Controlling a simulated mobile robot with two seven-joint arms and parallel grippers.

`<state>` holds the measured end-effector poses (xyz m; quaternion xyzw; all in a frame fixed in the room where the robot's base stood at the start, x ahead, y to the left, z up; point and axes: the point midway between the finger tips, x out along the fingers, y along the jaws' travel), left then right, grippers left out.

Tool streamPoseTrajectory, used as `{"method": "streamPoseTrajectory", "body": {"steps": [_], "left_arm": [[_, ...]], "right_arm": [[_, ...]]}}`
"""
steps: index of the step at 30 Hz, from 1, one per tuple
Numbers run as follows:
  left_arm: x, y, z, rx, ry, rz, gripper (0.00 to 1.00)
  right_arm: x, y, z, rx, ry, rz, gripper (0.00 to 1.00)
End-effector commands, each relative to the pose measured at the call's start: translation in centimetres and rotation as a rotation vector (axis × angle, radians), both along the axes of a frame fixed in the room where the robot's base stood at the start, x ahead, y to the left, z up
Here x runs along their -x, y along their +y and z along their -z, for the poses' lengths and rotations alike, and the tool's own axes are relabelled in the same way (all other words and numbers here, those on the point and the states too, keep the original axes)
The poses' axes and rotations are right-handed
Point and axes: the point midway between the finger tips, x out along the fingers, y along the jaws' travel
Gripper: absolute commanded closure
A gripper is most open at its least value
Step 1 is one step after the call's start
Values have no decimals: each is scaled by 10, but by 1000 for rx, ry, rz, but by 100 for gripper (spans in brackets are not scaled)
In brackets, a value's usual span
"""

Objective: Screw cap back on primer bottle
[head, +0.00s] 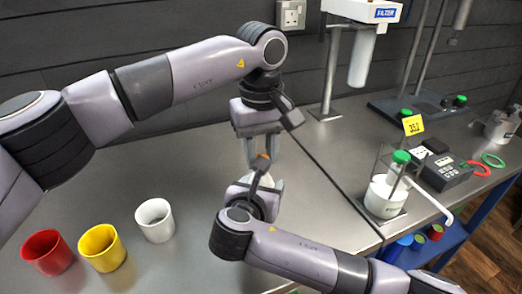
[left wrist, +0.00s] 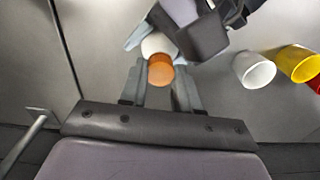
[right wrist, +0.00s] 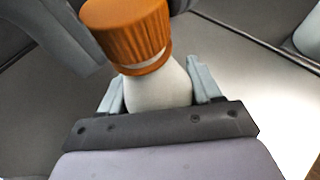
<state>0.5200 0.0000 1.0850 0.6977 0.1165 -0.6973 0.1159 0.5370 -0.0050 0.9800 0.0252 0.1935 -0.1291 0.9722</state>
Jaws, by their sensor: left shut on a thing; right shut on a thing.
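The primer bottle (right wrist: 158,92) is white, and my right gripper (right wrist: 156,88) is shut around its body, as the right wrist view shows. The ribbed orange cap (right wrist: 127,32) sits at the bottle's neck, with a thin pale band visible under its rim. In the left wrist view the cap (left wrist: 160,71) is between the fingers of my left gripper (left wrist: 160,80), which is shut on it. In the head view my left gripper (head: 262,155) points down over the cap, above my right gripper. How tightly the cap is seated cannot be told.
A red cup (head: 47,253), a yellow cup (head: 102,248) and a white cup (head: 155,220) stand at the front left of the steel bench (head: 190,180). A white pot (head: 385,197) on a stand, a scale (head: 440,170) and a filter unit (head: 362,55) are to the right.

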Motion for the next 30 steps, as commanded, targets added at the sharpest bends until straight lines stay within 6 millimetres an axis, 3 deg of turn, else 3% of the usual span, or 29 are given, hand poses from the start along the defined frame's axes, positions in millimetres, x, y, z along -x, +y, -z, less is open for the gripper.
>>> {"method": "streamPoseTrajectory", "body": {"steps": [18, 24, 30], "left_arm": [[0, 0, -1, 1, -2, 959, 96], [0, 0, 0, 2, -2, 1081, 96], [0, 0, 0, 2, -2, 1086, 96]], "right_arm": [[0, 0, 0, 0, 0, 0, 100], [0, 0, 0, 0, 0, -1, 100], [0, 0, 0, 1, 1, 0, 100]]}}
